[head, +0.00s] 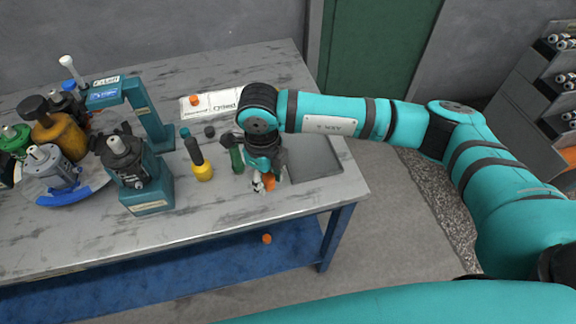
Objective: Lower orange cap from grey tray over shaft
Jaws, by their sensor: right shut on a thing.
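My right gripper (264,185) points down at the left edge of the grey tray (315,165), at the front right of the workbench. It is shut on an orange cap (270,181), which shows only in part beside the fingers. A dark grey motor (124,160) stands upright in a teal fixture (150,195) to the left, with its light shaft (117,145) pointing up. The gripper is well to the right of this shaft. My left gripper is not in view.
A teal press arm (135,95) rises behind the motor. Another orange cap (194,100) is on a white tray (215,103); one orange piece (267,238) is below the tabletop.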

